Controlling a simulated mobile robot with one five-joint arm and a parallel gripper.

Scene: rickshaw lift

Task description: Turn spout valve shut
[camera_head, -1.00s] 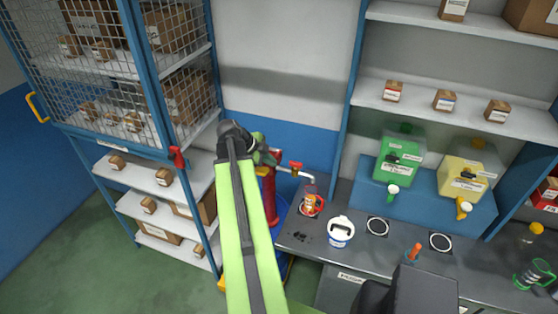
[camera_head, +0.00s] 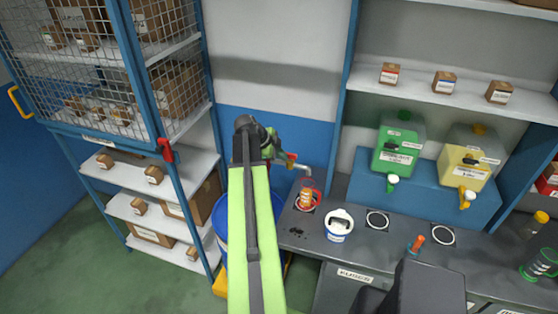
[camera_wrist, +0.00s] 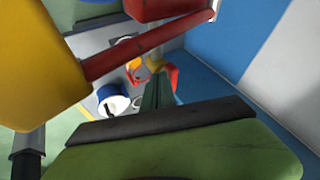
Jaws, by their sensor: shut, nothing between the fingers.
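The spout valve, with a small red-orange handle (camera_head: 291,157), sits on a pale spout (camera_head: 306,168) just right of my arm in the head view. A red measuring jug (camera_head: 307,194) stands below the spout, with orange in it. The blue drum (camera_head: 222,235) is partly hidden behind my arm. A red bar (camera_wrist: 148,45) crosses close by on the upper left. I cannot tell whether the fingers touch the valve.
A white and blue tub (camera_head: 339,225) stands right of the jug on the grey counter (camera_head: 310,240). Green (camera_head: 398,148) and yellow (camera_head: 466,162) canisters sit on a blue stand. A wire-mesh cabinet (camera_head: 95,70) stands left. A yellow part (camera_wrist: 35,60) fills the wrist view's left side.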

